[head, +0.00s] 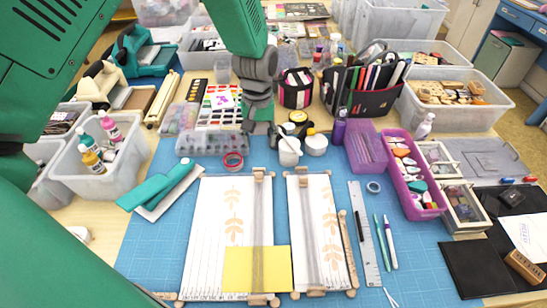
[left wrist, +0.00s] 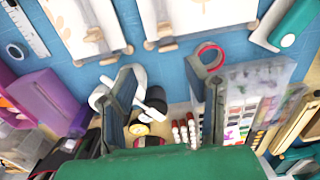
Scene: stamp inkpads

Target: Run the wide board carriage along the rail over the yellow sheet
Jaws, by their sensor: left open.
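The wide board (head: 212,225) lies on the blue mat with a clear rail (head: 258,220) running lengthwise over its right part. A wooden block, apparently the carriage (head: 259,174), sits at the rail's far end; it also shows in the left wrist view (left wrist: 165,32). The yellow sheet (head: 238,270) lies at the board's near end, under the rail. My left gripper (head: 262,128) is open beyond the board's far edge. In the left wrist view its two fingers (left wrist: 168,92) are apart, with no carriage between them. My right gripper is not in view.
A narrower board (head: 306,225) with its own rail stands just right. A red tape ring (head: 233,161), white jars (head: 289,152) and a clear stamp case (head: 212,143) crowd the far edge. A teal trimmer (head: 165,187) lies left. Blue mat (head: 150,245) is bare at near left.

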